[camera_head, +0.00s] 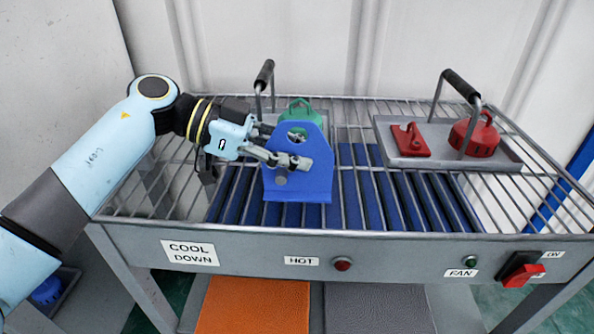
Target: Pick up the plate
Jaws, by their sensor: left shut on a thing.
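The blue plate (310,180) stands upright above the rack, with a sloped top and a hole near its top edge. My left gripper (290,163) comes in from the left and is shut on the blue plate at its middle. The plate's lower edge is near the rack bars; I cannot tell whether it touches them. My right gripper is not in view.
A wire rack table (200,240) spans the scene. At right, a grey tray (400,160) holds a red plate (410,141) and a red round part (474,136). A red switch (522,272) sits front right.

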